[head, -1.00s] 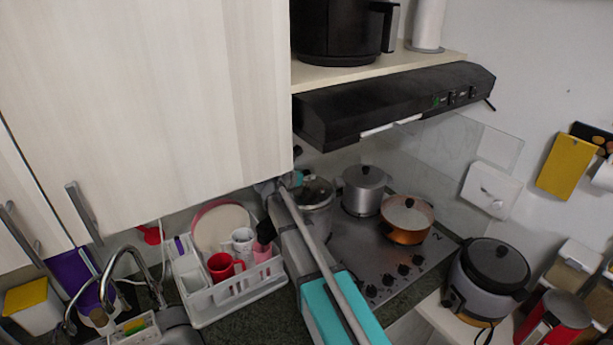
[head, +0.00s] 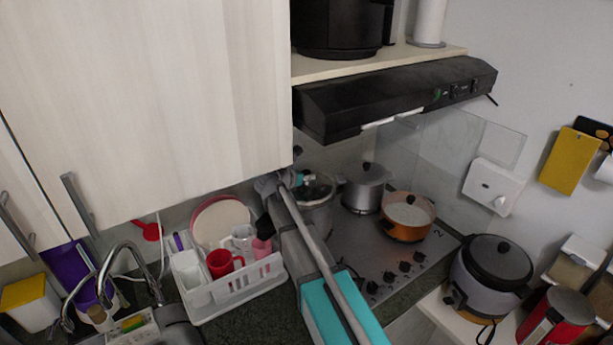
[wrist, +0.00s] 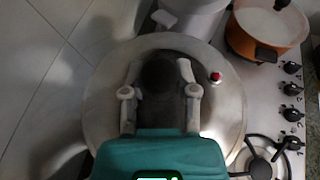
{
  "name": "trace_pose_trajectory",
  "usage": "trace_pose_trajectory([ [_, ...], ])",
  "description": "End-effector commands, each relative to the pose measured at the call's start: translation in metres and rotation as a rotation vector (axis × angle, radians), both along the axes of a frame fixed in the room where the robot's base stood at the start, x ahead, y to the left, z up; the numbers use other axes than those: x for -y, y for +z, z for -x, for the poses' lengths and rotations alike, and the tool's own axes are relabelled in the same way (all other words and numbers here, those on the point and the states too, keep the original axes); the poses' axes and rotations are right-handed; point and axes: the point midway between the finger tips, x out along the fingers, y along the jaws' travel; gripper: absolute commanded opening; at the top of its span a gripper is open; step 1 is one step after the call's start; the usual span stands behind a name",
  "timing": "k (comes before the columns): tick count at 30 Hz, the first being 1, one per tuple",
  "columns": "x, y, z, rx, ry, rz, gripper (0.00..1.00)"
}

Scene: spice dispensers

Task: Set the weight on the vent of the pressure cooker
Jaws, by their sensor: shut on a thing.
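The pressure cooker (head: 318,218) is a silver pot at the back left of the hob, partly hidden by my arm. Its round pale lid (wrist: 104,115) fills the middle of the wrist view, with a small red-topped part (wrist: 216,77) right of centre. My gripper (wrist: 160,70) is over the lid, its two pale fingers on either side of a dark round thing, which I take to be the weight (wrist: 159,75). The weight is in shadow, and I cannot tell whether it touches the lid. The vent cannot be made out. In the head view my gripper (head: 298,179) is beside the lid.
A silver pot (head: 363,187) and a copper pan (head: 407,218) stand right of the cooker on the hob (head: 385,262). The range hood (head: 395,100) and cabinet (head: 150,110) hang above. A white dish rack (head: 235,295) stands to the left.

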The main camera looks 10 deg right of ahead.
Motion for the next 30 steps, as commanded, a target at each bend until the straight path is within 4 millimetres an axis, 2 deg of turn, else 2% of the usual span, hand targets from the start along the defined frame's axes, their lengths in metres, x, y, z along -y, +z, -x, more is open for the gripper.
trace_pose_trajectory([
  [6, -0.0001, -0.0012, 0.0005, -0.002, -0.001, -0.003, 0.0],
  [7, 0.0, -0.0013, 0.0004, -0.002, -0.001, -0.003, 0.44],
  [12, 0.0, -0.0012, 0.0004, -0.001, 0.0, -0.003, 0.75],
  [13, 0.0, -0.0012, 0.0004, -0.001, 0.0, -0.003, 0.78],
  [30, 0.0, 0.0034, 0.0001, -0.001, 0.0, -0.002, 0.78],
])
